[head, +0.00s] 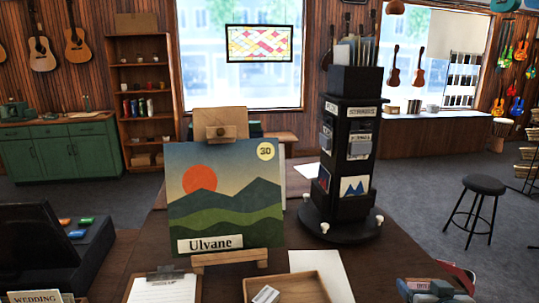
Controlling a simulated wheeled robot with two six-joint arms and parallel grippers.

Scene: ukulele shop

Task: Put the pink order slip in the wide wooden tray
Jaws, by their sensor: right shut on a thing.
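The wide wooden tray (302,287) is at the bottom centre of the head view, on the dark wooden counter, cut off by the lower edge. A small whitish object (265,294) lies in it. My right gripper (432,289) is low at the bottom right, to the right of the tray and apart from it. It is shut on a pinkish-red edged thing (459,274), which looks like the pink order slip, mostly hidden by the gripper. My left gripper is not in view.
A landscape picture marked Ulvane (225,205) stands on an easel behind the tray. A clipboard (163,288) lies left of the tray, a white sheet (322,272) right of it. A dark rotating rack (347,160) stands behind. The counter between sheet and gripper is bare.

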